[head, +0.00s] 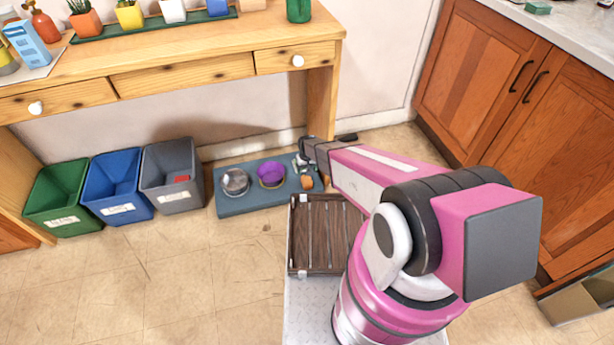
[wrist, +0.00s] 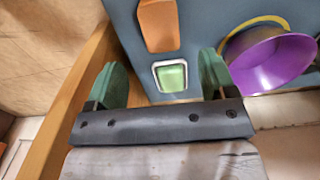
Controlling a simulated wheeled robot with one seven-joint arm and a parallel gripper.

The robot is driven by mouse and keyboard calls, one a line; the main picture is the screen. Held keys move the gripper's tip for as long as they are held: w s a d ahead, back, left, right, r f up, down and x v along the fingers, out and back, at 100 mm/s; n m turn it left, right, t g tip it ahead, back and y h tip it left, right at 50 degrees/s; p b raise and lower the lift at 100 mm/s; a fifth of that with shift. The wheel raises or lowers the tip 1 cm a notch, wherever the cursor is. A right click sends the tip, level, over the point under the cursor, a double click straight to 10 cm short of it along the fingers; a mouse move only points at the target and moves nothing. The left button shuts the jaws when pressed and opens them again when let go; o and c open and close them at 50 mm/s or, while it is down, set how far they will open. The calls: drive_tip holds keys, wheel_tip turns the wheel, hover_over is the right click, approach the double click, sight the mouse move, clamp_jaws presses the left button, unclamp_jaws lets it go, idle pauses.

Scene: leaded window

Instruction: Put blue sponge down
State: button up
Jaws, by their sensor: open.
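My gripper (wrist: 162,78) is open, its two green finger pads apart. It also shows in the head view (head: 303,163), low over the right end of a blue-grey mat (head: 228,207). Between the fingers in the wrist view is a small green square with a white rim (wrist: 171,76), on or over the mat; I cannot tell if the fingers touch it. An orange piece (wrist: 158,25) lies just beyond it. A purple bowl (wrist: 270,58) stands to the right. I cannot make out a blue sponge in either view.
A silver bowl (head: 235,182) stands on the mat's left part. Green (head: 58,198), blue (head: 117,186) and grey (head: 172,177) bins stand further left. A wooden table (head: 180,80) is behind. A slatted dark wooden rack (head: 320,235) is near my base. Floor at left front is clear.

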drive_tip(key=s+d+r+m, duration=0.1)
drive_tip(key=s+d+r, duration=0.5)
drive_tip(key=r, duration=0.6)
drive_tip(key=s+d+r+m, duration=0.1)
drive_tip(key=s+d+r, duration=0.5)
drive_tip(key=r, duration=0.7)
drive_tip(key=s+d+r+m, duration=0.1)
drive_tip(key=s+d+r, duration=0.5)
drive_tip(key=r, duration=0.7)
drive_tip(key=shift+s+d+r, duration=0.15)
drive_tip(key=shift+d, duration=0.3)
